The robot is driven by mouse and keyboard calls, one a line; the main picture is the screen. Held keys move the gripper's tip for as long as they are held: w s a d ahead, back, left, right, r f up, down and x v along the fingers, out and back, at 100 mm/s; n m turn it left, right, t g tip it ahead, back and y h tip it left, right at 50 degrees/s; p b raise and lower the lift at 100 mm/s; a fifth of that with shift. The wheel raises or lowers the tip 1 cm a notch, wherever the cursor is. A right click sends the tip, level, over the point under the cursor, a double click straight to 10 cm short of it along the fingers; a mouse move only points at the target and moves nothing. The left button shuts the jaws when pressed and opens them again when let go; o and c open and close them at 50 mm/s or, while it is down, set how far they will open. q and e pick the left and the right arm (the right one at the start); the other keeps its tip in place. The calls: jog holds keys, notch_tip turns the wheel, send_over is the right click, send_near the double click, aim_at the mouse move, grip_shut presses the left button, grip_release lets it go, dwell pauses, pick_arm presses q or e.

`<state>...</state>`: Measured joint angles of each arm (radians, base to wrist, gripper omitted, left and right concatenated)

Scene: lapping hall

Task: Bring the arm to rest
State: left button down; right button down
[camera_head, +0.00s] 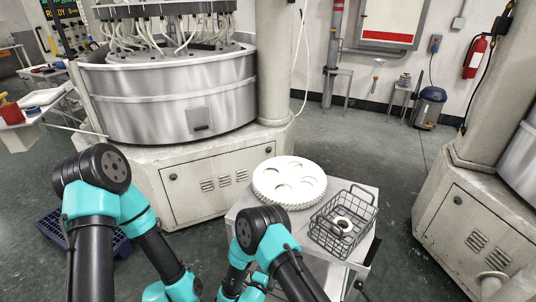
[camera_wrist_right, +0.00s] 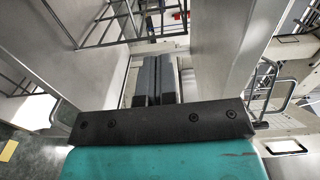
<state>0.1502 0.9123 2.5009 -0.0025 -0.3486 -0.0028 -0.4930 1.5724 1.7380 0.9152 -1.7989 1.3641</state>
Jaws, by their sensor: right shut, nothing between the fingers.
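My right gripper (camera_wrist_right: 160,72) shows in the right wrist view, its two grey fingers side by side and shut with nothing between them. Its dark mounting bar crosses the lower middle of that view. In the head view both of my arms are bent in the foreground, dark with teal joints. The right arm's elbow is in front of the trolley (camera_head: 358,268). Neither gripper can be made out in the head view, and the left one is in no view.
The trolley carries a white toothed disc (camera_head: 290,182) with round openings and a wire basket (camera_head: 324,236) with ring-like parts (camera_head: 343,225). A large machine (camera_head: 170,95) stands behind. A blue crate (camera_head: 117,245) lies at left. Floor (camera_head: 390,160) right of the trolley is clear.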

jog(key=s+d+f+n+g+y, duration=0.1)
jog(key=d+f+n+g+y, duration=0.1)
jog(key=d+n+g+y, duration=0.75)
jog(key=s+d+r+n+g+y, duration=0.1)
jog(key=s+d+r+n+g, duration=0.1)
jog(key=s+d+n, duration=0.3)
jog(key=s+d+r+n+g, duration=0.1)
jog(key=s+d+n+g, duration=0.3)
jog(key=s, duration=0.9)
jog(key=d+n, duration=0.2)
jog(key=d, duration=0.1)
jog(key=shift+s+d+r+y, duration=0.15)
jog(key=shift+d+r+y, duration=0.15)
jog(key=shift+r+y, duration=0.1)
